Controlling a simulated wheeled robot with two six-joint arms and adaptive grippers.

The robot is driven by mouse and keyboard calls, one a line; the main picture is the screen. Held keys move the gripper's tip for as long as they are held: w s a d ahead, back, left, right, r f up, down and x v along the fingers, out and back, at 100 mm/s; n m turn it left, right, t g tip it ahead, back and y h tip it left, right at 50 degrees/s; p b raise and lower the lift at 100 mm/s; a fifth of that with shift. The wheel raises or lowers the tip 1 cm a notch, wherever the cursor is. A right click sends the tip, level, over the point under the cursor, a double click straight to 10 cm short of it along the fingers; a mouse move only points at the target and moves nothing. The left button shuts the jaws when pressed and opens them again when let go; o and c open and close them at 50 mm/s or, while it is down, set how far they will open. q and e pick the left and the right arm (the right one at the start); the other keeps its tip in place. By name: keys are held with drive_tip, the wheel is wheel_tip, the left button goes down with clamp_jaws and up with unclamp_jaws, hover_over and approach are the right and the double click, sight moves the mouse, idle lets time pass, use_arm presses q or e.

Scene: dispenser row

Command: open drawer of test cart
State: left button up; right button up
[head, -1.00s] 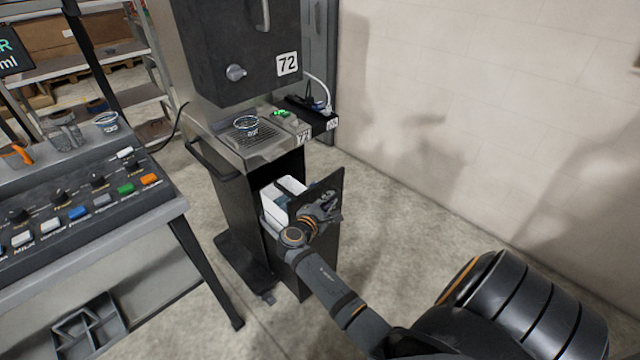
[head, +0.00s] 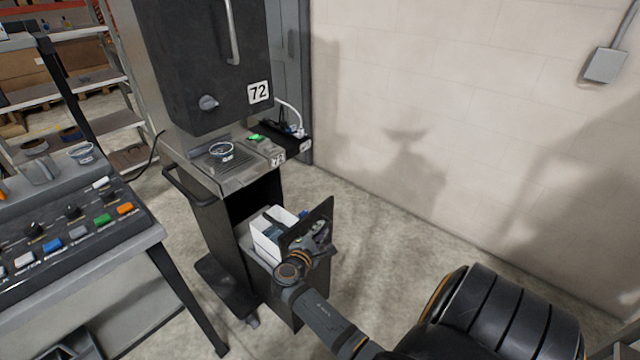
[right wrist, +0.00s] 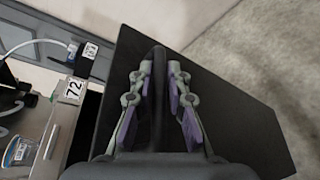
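The test cart (head: 222,228) is a dark cabinet with a steel top and a 72 label. Its drawer (head: 320,214) is pulled out toward the right front, and a white box (head: 266,238) stands inside it. My right gripper (head: 319,243) is at the drawer's front panel. In the right wrist view, the dark drawer handle (right wrist: 157,110) runs between the two fingers of my right gripper (right wrist: 160,76). The fingers are close on both sides of it, in front of the black panel (right wrist: 235,115). My left gripper is not in view.
A small cup (head: 221,152) stands on the cart's top, under a dark dispenser (head: 205,60). A power strip (head: 285,132) sits at the back right. A table with coloured buttons (head: 75,235) is at the left. The floor right of the drawer is clear.

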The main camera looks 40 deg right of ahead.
drive_tip(key=o, duration=0.3)
drive_tip(key=shift+a, duration=0.1)
drive_tip(key=v, duration=0.7)
drive_tip(key=shift+s+a, duration=0.1)
drive_tip(key=shift+s, duration=0.05)
